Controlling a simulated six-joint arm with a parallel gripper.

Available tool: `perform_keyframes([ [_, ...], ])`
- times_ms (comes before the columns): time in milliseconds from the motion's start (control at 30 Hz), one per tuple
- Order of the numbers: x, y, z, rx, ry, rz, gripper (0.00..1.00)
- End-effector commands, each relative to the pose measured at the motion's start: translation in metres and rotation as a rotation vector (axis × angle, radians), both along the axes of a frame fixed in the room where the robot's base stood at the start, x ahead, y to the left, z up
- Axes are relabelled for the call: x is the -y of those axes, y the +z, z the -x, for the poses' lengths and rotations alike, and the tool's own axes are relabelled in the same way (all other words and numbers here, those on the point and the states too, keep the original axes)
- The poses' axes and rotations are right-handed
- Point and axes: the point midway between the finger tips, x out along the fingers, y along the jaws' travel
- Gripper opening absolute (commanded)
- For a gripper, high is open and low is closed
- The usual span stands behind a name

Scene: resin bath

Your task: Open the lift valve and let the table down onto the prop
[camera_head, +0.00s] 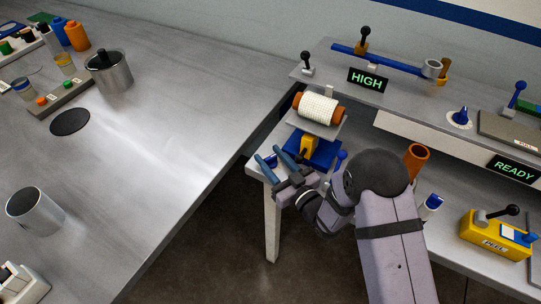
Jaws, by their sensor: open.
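The lift table (325,131) is a grey plate raised above a blue base (324,156) on the right bench. A white roll with orange ends (319,108) lies on the plate. A yellow block (308,146), which may be the prop, stands under the plate; I cannot tell whether they touch. A small blue knob (341,155) shows at the base's right side; I cannot tell for sure whether it is the lift valve. My gripper (271,157) is open and empty, its blue fingers just left of the blue base. My arm hides part of the bench.
A HIGH display (368,81) and a blue lever bar (385,62) are on the shelf behind. An orange tube (416,160) and a yellow PEEL box (495,237) stand right of my arm. A gap separates the left table (150,160) from this bench.

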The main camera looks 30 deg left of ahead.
Motion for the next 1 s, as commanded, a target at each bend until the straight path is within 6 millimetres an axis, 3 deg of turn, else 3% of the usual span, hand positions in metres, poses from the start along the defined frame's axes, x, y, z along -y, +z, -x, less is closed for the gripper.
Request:
perform_keyframes([
  [300,-0.0029,-0.0001,-0.001,-0.001,0.001,0.0,0.41],
  [333,-0.0028,-0.0001,-0.001,0.0,0.001,0.0,0.38],
  [467,-0.0027,-0.0001,-0.0009,0.0,0.001,0.0,0.1],
  [733,-0.0044,-0.0007,0.0001,0.0,-0.028,-0.001,0.1],
  [1000,-0.0054,-0.0013,0.0006,0.0,-0.168,-0.002,0.1],
])
